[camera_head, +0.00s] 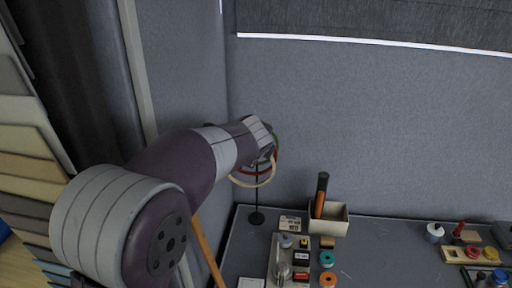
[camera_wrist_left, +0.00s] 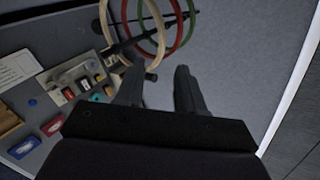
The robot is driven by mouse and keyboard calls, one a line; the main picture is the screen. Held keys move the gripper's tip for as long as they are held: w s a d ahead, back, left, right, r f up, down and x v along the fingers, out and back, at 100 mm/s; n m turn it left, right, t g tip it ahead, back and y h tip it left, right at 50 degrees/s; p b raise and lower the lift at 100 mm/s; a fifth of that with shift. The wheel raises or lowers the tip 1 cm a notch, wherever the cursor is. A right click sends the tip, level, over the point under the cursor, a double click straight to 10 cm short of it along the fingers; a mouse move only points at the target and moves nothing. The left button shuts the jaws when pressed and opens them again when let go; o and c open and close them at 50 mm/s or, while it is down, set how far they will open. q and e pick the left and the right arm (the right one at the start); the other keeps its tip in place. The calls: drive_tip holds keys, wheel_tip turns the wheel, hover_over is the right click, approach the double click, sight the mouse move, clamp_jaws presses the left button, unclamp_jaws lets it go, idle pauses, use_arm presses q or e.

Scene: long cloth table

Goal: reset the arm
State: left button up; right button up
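My left arm reaches in from the left in the head view, and its wrist end is close to a dark stand (camera_head: 257,217) hung with rings. The left gripper itself is mostly hidden behind the wrist there. In the left wrist view my left gripper (camera_wrist_left: 160,78) shows two dark fingers spread apart with nothing between them. Beyond the fingertips are a beige ring (camera_wrist_left: 116,45), a red ring (camera_wrist_left: 178,28) and a green ring (camera_wrist_left: 190,22) on the stand. I cannot tell whether a finger touches the stand. My right gripper is in neither view.
The grey table (camera_head: 385,255) holds a beige box (camera_head: 330,222) with a dark-topped, orange-handled tool (camera_head: 321,190). Several small parts and coloured spools (camera_head: 327,259) lie in front of it. More items stand far right. A grey partition wall (camera_head: 370,120) rises behind.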

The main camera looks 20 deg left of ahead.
use_arm(q)
drive_tip(key=v, duration=0.5)
drive_tip(key=s+d+f+n+g+h, duration=0.2)
drive_tip(key=s+d+f+n+g, duration=0.1)
drive_tip(key=s+f+n, duration=0.6)
drive_tip(key=s+d+f+n+g+h, duration=0.1)
drive_tip(key=s+d+f+n+g, duration=0.2)
drive_tip(key=f, duration=1.3)
drive_tip(key=s+n+g, duration=0.3)
drive_tip(key=s+n, duration=0.3)
drive_tip(key=s, duration=0.2)
drive_tip(key=shift+s+d+f+n+h, duration=0.15)
drive_tip(key=shift+s+d+n+h, duration=0.15)
drive_tip(key=shift+n+h, duration=0.1)
